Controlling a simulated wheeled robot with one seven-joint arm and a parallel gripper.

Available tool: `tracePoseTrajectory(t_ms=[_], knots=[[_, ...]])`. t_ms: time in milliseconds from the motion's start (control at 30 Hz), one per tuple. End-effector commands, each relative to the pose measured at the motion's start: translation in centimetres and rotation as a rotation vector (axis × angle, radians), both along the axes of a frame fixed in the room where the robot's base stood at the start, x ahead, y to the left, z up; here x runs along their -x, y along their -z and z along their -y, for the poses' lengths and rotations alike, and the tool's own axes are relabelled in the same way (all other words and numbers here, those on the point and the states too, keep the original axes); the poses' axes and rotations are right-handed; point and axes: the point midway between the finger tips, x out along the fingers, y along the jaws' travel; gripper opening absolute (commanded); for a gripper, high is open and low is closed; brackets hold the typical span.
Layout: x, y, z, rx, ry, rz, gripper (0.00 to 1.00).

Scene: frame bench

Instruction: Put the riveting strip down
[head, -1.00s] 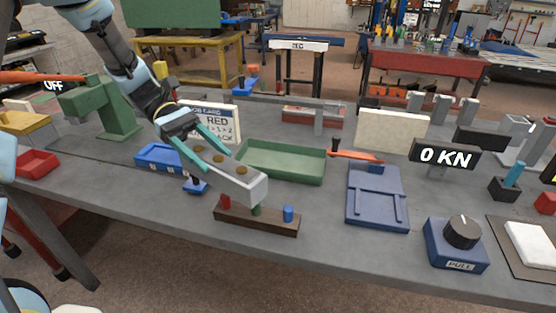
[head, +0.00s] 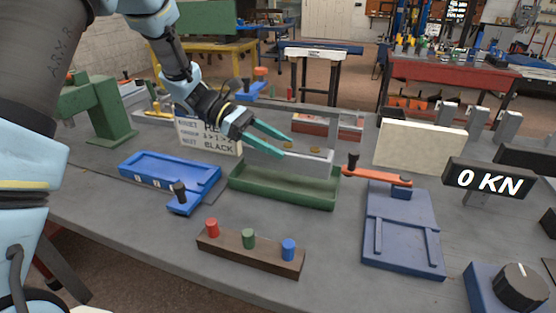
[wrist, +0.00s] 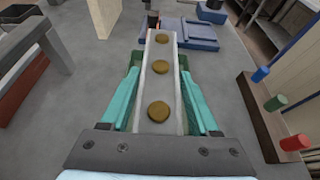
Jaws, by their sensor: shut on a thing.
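The riveting strip (head: 312,166) is a light grey bar with round brass rivets on top. My gripper (head: 285,146) has its teal fingers shut on the strip, one on each side. In the wrist view the strip (wrist: 161,85) runs away from me between the fingers (wrist: 158,95), with three rivets in line. The strip is level over the green tray (head: 285,193), along its far side in the head view. I cannot tell whether it touches the tray. Green edges of the tray show beside the strip in the wrist view.
A blue tray (head: 165,176) lies left of the green one, a blue fixture (head: 400,235) right, and an orange-handled lever (head: 380,177) near its right end. A block with red, green and blue pegs (head: 250,256) stands in front. A sign (head: 208,136) stands behind.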

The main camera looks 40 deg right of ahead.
Motion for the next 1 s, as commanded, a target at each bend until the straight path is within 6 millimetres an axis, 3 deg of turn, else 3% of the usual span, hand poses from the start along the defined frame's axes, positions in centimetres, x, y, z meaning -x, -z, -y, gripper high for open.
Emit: tracePoseTrajectory(t_ms=[333,767,800,1000], knots=[[0.0,3.9,0.0,0.001,0.001,-0.002,0.00],[0.0,4.7,0.0,0.003,0.001,0.000,0.00],[0.0,4.9,0.0,0.002,0.001,0.001,0.63],[0.0,4.8,0.0,0.002,0.001,0.001,0.86]])
